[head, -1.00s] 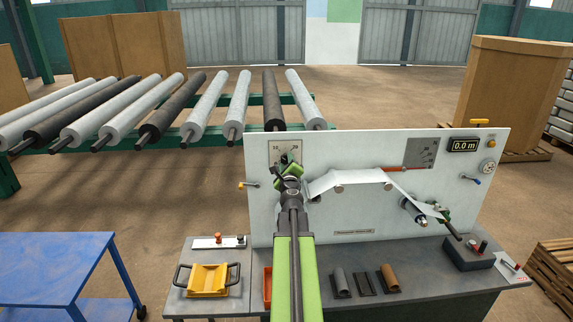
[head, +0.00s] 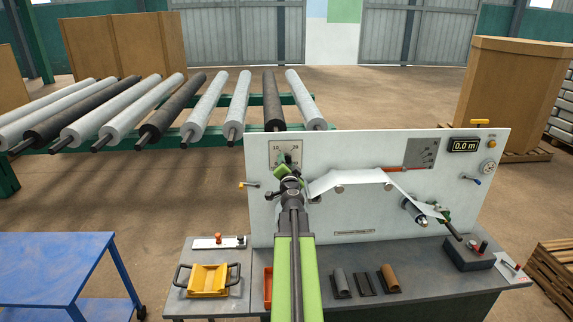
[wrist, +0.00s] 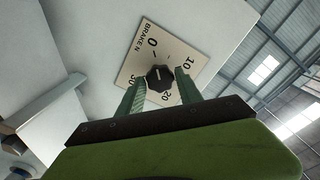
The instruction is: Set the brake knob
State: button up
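The brake knob (wrist: 158,78) is a small dark knob at the middle of a pale square dial plate (wrist: 143,62) in the wrist view. The plate reads "BRAKE N", with 0, 10, 20 and 30 around the knob. I cannot clearly tell which number the knob points to. My gripper (wrist: 160,75) is open. Its two green fingers stand either side of the knob, with gaps between. Whether the tips reach the knob's depth is unclear. In the head view, my gripper (head: 284,167) is in front of the dial plate (head: 274,150) and partly covers it.
Below, the grey bench holds a yellow cradle (head: 208,279) and several small rolls and blocks.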

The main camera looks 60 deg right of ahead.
jog(key=shift+o, duration=1.4)
jog(key=v, duration=0.6)
